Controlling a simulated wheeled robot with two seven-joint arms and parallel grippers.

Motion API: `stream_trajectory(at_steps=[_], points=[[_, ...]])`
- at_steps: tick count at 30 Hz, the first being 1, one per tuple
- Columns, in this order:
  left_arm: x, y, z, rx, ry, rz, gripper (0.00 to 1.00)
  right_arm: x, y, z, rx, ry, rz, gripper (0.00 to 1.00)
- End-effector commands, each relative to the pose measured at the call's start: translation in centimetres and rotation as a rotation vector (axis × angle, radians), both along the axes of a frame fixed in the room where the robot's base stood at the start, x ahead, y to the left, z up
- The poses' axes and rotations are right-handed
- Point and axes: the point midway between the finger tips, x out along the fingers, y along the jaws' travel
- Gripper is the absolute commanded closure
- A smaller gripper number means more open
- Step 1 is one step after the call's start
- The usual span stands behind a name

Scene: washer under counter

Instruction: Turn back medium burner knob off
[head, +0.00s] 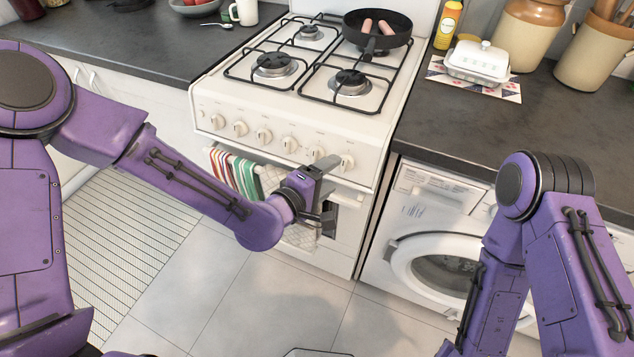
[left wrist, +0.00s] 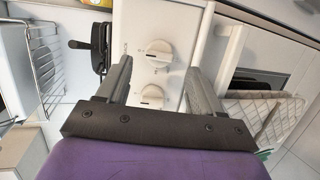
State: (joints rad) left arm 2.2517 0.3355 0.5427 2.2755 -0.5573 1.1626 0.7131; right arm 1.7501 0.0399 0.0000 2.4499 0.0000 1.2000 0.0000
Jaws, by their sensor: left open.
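The white cooker (head: 300,110) has a row of several white knobs along its front panel. The two rightmost are the end knob (head: 346,162) and the one left of it (head: 315,154). My left gripper (head: 328,190) is open in front of these two knobs. In the left wrist view the end knob (left wrist: 158,52) shows just past the fingertips. The other knob (left wrist: 152,96) appears between the open fingers (left wrist: 160,72); contact is not visible. My right arm is at the right, its gripper out of view.
A black pan (head: 378,30) with sausages sits on the back right burner. Striped towels (head: 236,172) hang on the oven handle below the knobs. The washer (head: 430,225) stands right of the cooker under the dark counter (head: 480,130). The floor in front is clear.

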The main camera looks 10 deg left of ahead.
Motion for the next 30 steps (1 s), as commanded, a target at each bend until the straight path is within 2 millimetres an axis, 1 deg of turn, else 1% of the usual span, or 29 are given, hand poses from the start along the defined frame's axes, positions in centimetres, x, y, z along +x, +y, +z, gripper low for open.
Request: stream_trajectory(at_steps=[1,3,6,10,13,26,29,30], points=[[-1.0,0.7,0.3,-0.004,-0.001,0.001,0.34,0.0,0.0,-0.3,0.0,0.0,0.0,0.57],[-2.3,1.6,0.7,-0.002,-0.001,0.002,0.34,0.0,0.0,-0.4,0.0,0.0,0.0,0.57],[-3.9,2.6,1.2,-0.003,-0.001,0.001,0.34,0.0,0.0,-0.6,0.0,0.0,0.0,0.57],[-4.9,3.3,1.6,-0.002,-0.001,0.001,0.34,0.0,0.0,-0.6,0.0,0.0,0.0,0.57],[-5.2,3.4,1.7,-0.001,0.0,0.0,0.34,0.0,0.0,-0.6,0.0,0.0,0.0,0.57],[-5.1,3.4,1.6,0.003,-0.003,-0.001,0.34,0.0,0.0,-0.6,0.0,0.0,0.0,0.57],[-4.9,3.8,1.3,0.085,-0.037,-0.002,0.34,0.0,0.0,-0.6,0.0,0.0,0.0,0.57],[-4.5,5.2,0.1,0.18,-0.034,0.031,0.34,0.0,0.0,-0.6,0.0,0.0,0.0,0.57]])
